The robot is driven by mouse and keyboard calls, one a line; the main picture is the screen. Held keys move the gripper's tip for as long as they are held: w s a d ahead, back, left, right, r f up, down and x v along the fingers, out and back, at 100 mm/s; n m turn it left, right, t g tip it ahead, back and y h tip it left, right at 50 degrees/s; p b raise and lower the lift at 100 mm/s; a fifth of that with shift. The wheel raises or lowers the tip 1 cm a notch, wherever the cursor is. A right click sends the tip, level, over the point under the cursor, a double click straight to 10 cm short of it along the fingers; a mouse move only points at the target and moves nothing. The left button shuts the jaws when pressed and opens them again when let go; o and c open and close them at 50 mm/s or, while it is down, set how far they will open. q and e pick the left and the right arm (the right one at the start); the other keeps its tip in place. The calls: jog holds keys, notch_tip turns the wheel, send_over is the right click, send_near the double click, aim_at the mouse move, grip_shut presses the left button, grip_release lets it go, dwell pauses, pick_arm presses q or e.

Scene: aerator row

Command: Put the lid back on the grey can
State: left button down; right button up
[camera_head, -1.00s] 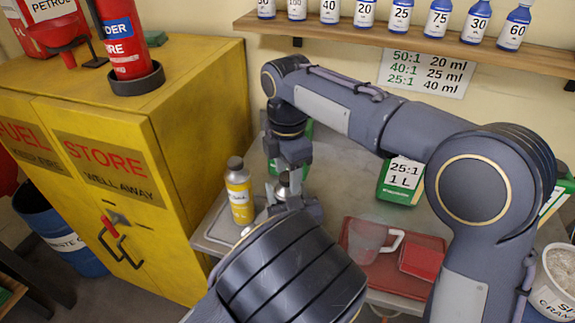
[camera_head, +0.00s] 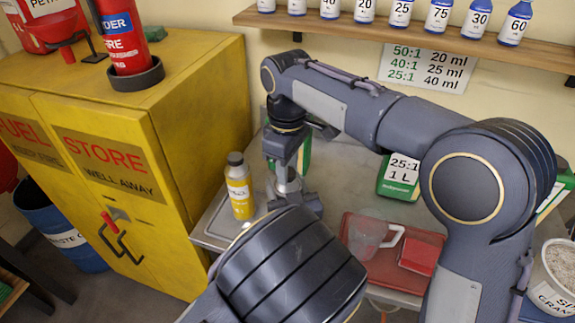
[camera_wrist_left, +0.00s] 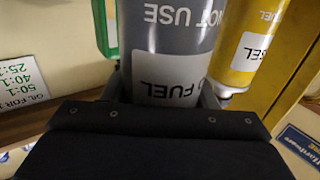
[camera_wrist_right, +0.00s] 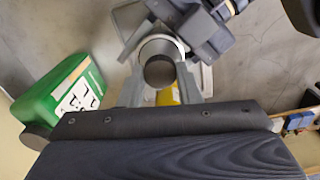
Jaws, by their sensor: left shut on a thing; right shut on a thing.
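The grey can (camera_wrist_left: 170,60) stands on the bench, with FUEL lettering on its label. My left gripper is shut around the can's side and shows at the top of the right wrist view (camera_wrist_right: 205,38). In the head view the can's silver upper part (camera_head: 284,182) shows below my right gripper (camera_head: 287,172). My right gripper (camera_wrist_right: 160,75) is shut on the round dark lid (camera_wrist_right: 159,72). The lid is over the can's pale round top. I cannot tell whether it touches the neck.
A yellow bottle (camera_head: 240,192) stands close left of the can. Behind and right are green jugs, one marked 25:1 (camera_head: 398,176). A red tray (camera_head: 377,275) holds a clear measuring jug (camera_head: 366,237) and a red box. The yellow cabinet (camera_head: 195,150) stands at the left.

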jog(key=m, duration=0.5)
jog(key=shift+m, duration=0.3)
jog(key=m, duration=0.2)
jog(key=shift+m, duration=0.4)
jog(key=m, duration=0.5)
jog(key=o, duration=1.2)
notch_tip(320, 180, up, 12)
jog(key=shift+f, duration=0.1)
